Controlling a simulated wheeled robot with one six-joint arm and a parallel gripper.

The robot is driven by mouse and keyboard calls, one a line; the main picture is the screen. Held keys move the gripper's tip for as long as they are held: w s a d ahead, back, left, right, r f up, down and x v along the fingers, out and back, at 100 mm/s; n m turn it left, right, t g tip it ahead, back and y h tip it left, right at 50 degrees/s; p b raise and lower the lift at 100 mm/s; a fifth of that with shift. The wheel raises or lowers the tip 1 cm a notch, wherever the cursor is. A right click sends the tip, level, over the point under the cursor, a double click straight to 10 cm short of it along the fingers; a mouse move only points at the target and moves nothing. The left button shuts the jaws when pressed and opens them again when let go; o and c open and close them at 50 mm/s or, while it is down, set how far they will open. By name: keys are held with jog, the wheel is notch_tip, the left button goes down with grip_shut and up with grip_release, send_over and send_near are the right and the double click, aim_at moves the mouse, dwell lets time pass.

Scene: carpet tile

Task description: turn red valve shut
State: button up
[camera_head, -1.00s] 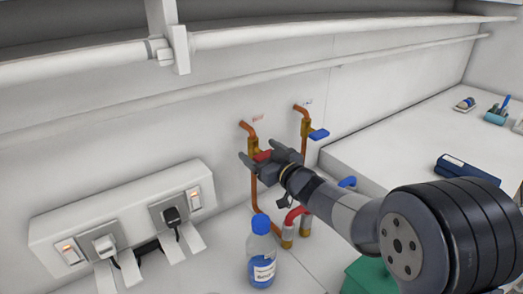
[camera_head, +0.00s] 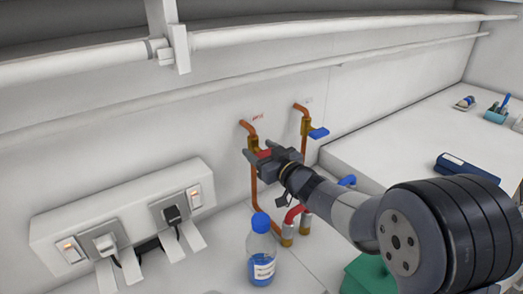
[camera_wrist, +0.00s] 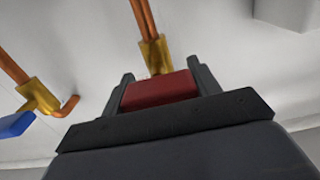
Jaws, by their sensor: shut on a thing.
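The red valve handle (camera_head: 264,155) sits on a brass valve body (camera_head: 252,143) on the left copper pipe. My gripper (camera_head: 262,158) is at this handle, with its fingers on either side of it. In the wrist view the red handle (camera_wrist: 160,90) lies between the two dark fingers (camera_wrist: 163,88), and the brass body (camera_wrist: 155,55) is just beyond it. My gripper is shut on the red handle. The gripper covers part of the handle in the head view, so its exact angle to the pipe is hard to tell.
A second valve with a blue handle (camera_head: 319,133) is close on the right; it also shows in the wrist view (camera_wrist: 16,125). A blue-capped bottle (camera_head: 261,250) stands below the gripper. A socket strip (camera_head: 125,215) with plugs is at left.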

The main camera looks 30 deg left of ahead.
jog(key=o, duration=1)
jog(key=shift+d, duration=0.1)
jog(key=b+v, duration=0.2)
jog(key=v, duration=0.8)
jog(key=shift+s+d+b, duration=0.2)
jog(key=shift+d+b, duration=0.05)
jog(key=shift+b, duration=0.15)
jog(key=p+x, duration=0.3)
jog(key=x, duration=0.7)
jog(key=shift+w+a, duration=0.2)
jog(key=shift+a, duration=0.15)
jog(key=shift+a+f+b, duration=0.1)
jog(key=shift+f+b, duration=0.05)
jog(key=shift+b, duration=0.2)
jog(key=shift+s+d+n, duration=0.25)
jog(key=shift+d+n, duration=0.05)
jog(key=shift+d, duration=0.35)
